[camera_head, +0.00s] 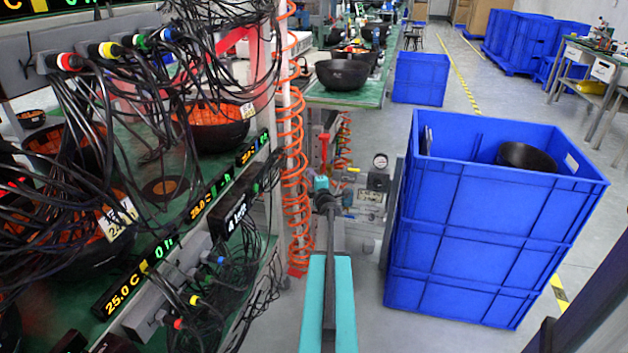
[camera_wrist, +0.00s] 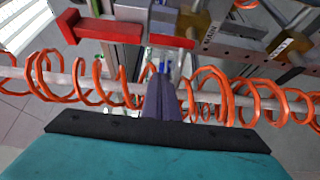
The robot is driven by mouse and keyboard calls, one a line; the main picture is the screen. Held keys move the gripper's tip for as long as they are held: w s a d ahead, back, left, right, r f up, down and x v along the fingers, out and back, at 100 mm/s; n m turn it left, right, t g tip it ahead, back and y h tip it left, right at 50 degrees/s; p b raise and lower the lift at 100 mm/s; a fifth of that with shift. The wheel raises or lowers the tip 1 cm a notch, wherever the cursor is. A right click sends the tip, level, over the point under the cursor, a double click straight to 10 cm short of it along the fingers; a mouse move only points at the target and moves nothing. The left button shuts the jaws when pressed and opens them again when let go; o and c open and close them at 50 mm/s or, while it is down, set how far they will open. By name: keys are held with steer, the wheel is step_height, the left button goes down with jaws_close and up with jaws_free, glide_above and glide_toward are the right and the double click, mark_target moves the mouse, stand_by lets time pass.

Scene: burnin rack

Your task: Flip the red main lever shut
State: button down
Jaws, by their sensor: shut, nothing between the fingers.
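The red main lever (camera_head: 324,148) stands upright in the camera_head view, behind the end of my arm, with a short crosspiece at its top. In the wrist view a red bar with a wider red end, apparently the lever (camera_wrist: 112,30), lies across the upper left, beyond my fingertips. My gripper (camera_wrist: 163,78) is shut and empty, its fingers pointing toward the grey fittings beside the red bar. A gap or contact between fingertips and lever cannot be told. In the camera_head view my gripper (camera_head: 321,184) is just below the lever; its fingertips are hard to make out.
An orange coiled hose (camera_head: 294,150) hangs along a post left of my arm and crosses the wrist view. A pressure gauge (camera_head: 380,161) and valve fittings sit right of the lever. Stacked blue crates (camera_head: 480,240) stand close on the right. A cable-filled rack (camera_head: 150,250) fills the left.

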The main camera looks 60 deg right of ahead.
steer(key=shift+s+d, duration=0.5)
steer(key=shift+d, duration=0.35)
steer(key=shift+s+d, duration=0.45)
steer(key=shift+d, duration=0.4)
